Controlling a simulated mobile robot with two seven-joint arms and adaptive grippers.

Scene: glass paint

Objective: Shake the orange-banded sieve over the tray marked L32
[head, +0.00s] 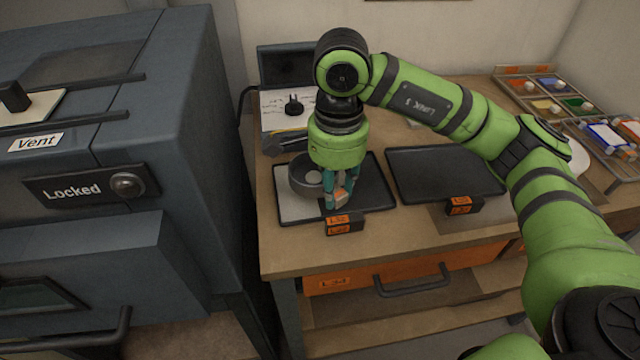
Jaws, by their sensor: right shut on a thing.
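A round dark grey sieve (299,177) is over the left tray, just left of my right gripper. I see no orange band on it from here. My right gripper (341,198) points down and is shut on a small tan piece, apparently the sieve's handle. The left tray (378,190) is dark, with a pale area (295,207) at its left side. An orange label (343,224) stands at its front edge; its letters are too small to read surely. A second dark tray (440,172) lies to the right, empty, with its own orange label (460,205). My left gripper is out of view.
A large dark kiln-like cabinet marked Vent and Locked (75,190) stands left of the bench. A rack of coloured pieces (555,95) fills the back right. The bench front (390,245) is clear.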

